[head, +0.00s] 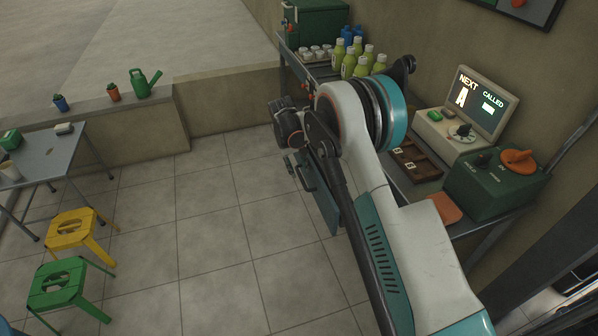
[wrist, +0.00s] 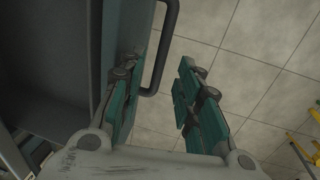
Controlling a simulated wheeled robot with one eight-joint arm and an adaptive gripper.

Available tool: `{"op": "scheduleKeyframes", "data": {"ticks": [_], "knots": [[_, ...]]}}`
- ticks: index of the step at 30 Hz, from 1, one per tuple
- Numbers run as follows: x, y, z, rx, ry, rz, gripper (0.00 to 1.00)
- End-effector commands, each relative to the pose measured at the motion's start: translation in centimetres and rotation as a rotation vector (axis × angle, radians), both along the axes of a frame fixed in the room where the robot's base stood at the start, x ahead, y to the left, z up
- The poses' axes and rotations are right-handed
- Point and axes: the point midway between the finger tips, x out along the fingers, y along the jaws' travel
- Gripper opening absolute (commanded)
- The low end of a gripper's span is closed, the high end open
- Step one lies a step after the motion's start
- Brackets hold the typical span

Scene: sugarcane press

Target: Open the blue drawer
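The blue drawer (head: 325,205) shows in the head view below my arm, its blue-grey front standing out from under the counter. In the wrist view its front panel (wrist: 122,35) is on the left, with a grey hollow interior behind it, so the drawer stands pulled out. The dark bar handle (wrist: 165,45) runs along the front's right side. My gripper (wrist: 163,68) is open, its two teal fingers apart. The left finger overlaps the panel near the handle's lower end; I cannot tell whether it touches. My arm hides most of the gripper in the head view.
The counter above holds a screen (head: 485,103), a green box with an orange knob (head: 495,180) and several green bottles (head: 358,62). Yellow (head: 78,230) and green (head: 65,285) stools stand at left. The tiled floor between is clear.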

Motion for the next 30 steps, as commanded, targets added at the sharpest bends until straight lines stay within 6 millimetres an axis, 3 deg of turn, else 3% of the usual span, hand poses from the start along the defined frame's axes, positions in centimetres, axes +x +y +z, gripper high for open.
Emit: {"op": "scheduleKeyframes", "data": {"ticks": [6, 12, 18, 30], "knots": [[-0.3, 0.9, 4.6, 0.000, 0.000, 0.001, 0.31], [-0.4, 1.4, 7.5, 0.000, 0.000, 0.000, 0.31], [-0.5, 1.6, 8.6, 0.000, 0.000, -0.001, 0.31], [-0.5, 1.6, 8.6, 0.000, 0.000, 0.000, 0.31]]}}
